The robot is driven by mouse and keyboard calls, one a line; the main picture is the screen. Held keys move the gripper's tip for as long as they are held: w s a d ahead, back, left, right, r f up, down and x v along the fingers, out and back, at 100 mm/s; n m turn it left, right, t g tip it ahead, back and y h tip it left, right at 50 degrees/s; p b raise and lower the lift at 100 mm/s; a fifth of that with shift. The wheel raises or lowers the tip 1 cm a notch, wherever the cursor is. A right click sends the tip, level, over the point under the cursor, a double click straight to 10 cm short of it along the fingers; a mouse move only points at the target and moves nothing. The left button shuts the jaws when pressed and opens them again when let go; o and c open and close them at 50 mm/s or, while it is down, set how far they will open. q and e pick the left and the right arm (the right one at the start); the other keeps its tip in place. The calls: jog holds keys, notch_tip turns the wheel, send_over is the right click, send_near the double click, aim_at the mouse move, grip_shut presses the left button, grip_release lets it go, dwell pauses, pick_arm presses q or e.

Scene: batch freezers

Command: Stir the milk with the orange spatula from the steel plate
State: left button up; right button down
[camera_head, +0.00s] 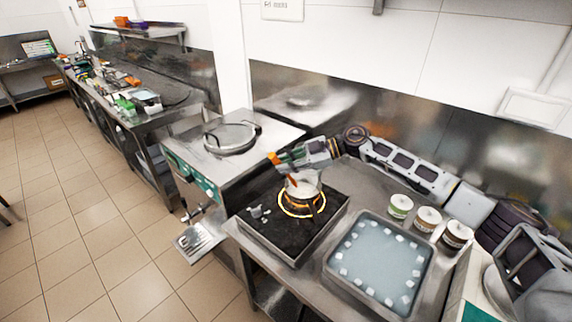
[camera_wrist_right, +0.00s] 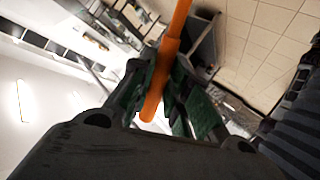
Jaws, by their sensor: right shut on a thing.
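My right gripper (camera_head: 284,161) is above the burner in the head view, its arm reaching in from the right. It is shut on the orange spatula (camera_head: 293,179), whose orange handle (camera_wrist_right: 169,60) runs between the green-padded fingers in the right wrist view. The lower end of the spatula goes down into a small pot (camera_head: 303,186) on the glowing burner (camera_head: 302,203). The pot looks pale inside; the milk and the spatula's tip are too small to make out. I cannot pick out a steel plate for certain. My left gripper is not in view.
A tray of bluish water with ice cubes (camera_head: 379,262) is right of the black cooktop (camera_head: 262,227). Several small tubs (camera_head: 428,219) stand behind it. A steel unit with a round lid (camera_head: 230,138) is left of the burner. A wall stands close behind.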

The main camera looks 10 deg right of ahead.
jog(key=shift+r, duration=0.2)
dwell(0.5)
jog(key=shift+r, duration=2.3)
